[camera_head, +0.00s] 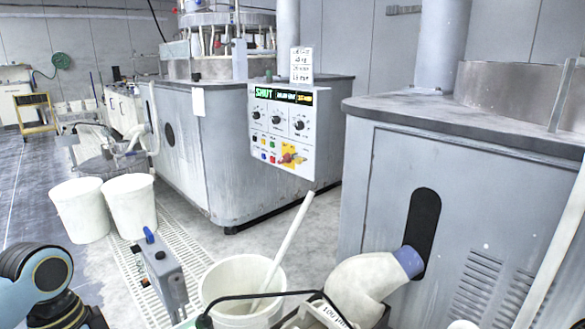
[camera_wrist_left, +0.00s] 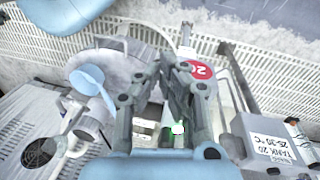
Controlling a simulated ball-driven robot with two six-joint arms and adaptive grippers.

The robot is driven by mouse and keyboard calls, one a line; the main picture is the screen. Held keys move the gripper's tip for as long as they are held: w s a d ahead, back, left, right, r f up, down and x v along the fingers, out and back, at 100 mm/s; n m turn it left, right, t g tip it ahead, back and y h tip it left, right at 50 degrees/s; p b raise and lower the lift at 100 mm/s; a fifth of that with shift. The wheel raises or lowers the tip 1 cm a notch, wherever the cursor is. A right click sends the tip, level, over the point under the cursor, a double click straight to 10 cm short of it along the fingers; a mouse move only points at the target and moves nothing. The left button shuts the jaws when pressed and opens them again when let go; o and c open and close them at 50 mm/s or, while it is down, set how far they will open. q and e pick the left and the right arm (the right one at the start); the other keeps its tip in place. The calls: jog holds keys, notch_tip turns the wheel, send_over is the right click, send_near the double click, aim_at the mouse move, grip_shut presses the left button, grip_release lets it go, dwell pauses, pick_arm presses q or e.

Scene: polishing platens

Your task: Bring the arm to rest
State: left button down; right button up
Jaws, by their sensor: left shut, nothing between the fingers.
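My left arm (camera_head: 38,280) shows as blue and dark joints in the lower left corner of the head view. Its gripper is outside that view. In the left wrist view my left gripper (camera_wrist_left: 176,68) is shut and empty, with its dark grey fingers close together. Behind the fingers is a red round label with white digits, partly covered by them. I cannot tell whether the fingers touch anything there. My right arm and right gripper are not in view.
Two white buckets (camera_head: 103,207) stand on the floor at left. Another bucket (camera_head: 243,283) with a pale stick leaning in it stands nearer. Grey machine cabinets (camera_head: 237,150) and a control panel (camera_head: 283,130) stand behind. A boxy item labelled "TANK 20" (camera_wrist_left: 262,140) is close right of the gripper.

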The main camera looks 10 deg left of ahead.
pick_arm(q)
jog(key=s+f+n+g, duration=0.1)
jog(key=s+f+n, duration=0.1)
jog(key=s+f, duration=0.6)
jog(key=s+f+n, duration=0.2)
jog(key=s+f, duration=0.4)
jog(key=f, duration=0.5)
jog(key=s+d+f+n+t+y, duration=0.1)
jog(key=s+f, duration=0.5)
jog(key=s, duration=0.4)
jog(key=s+d+f+n+t+y+p, duration=0.1)
jog(key=s+f, duration=0.5)
jog(key=s, duration=0.4)
jog(key=shift+f+y, duration=0.3)
